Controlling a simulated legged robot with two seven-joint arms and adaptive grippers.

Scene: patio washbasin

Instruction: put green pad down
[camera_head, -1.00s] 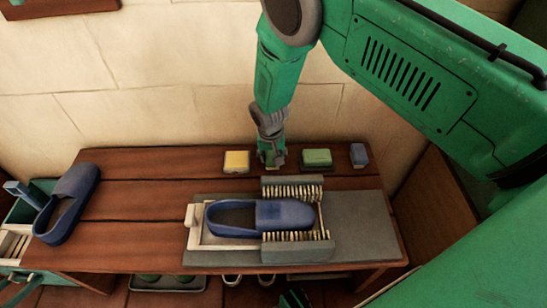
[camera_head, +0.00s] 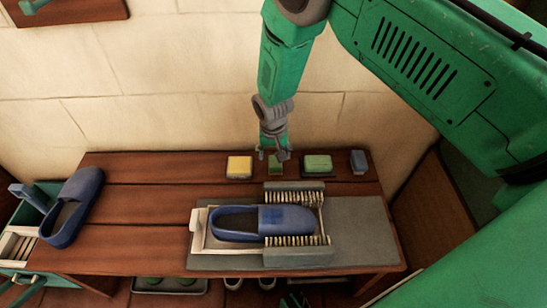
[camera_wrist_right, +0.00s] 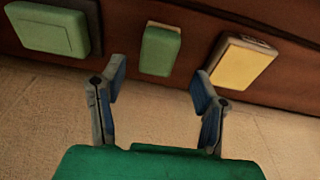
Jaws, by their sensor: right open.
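The small green pad (camera_head: 275,169) rests at the back of the wooden bench, between a yellow block and a wider green block. In the right wrist view the green pad (camera_wrist_right: 160,50) lies beyond the fingertips, apart from both. My right gripper (camera_head: 274,157) is open and empty just above the pad. In the right wrist view its two spread fingers (camera_wrist_right: 158,78) have nothing between them. My left gripper is not seen.
A blue shoe (camera_head: 237,222) sits between brushes (camera_head: 294,195) on a grey mat (camera_head: 355,225). Another blue shoe (camera_head: 71,207) leans at left. The bench's left middle is clear.

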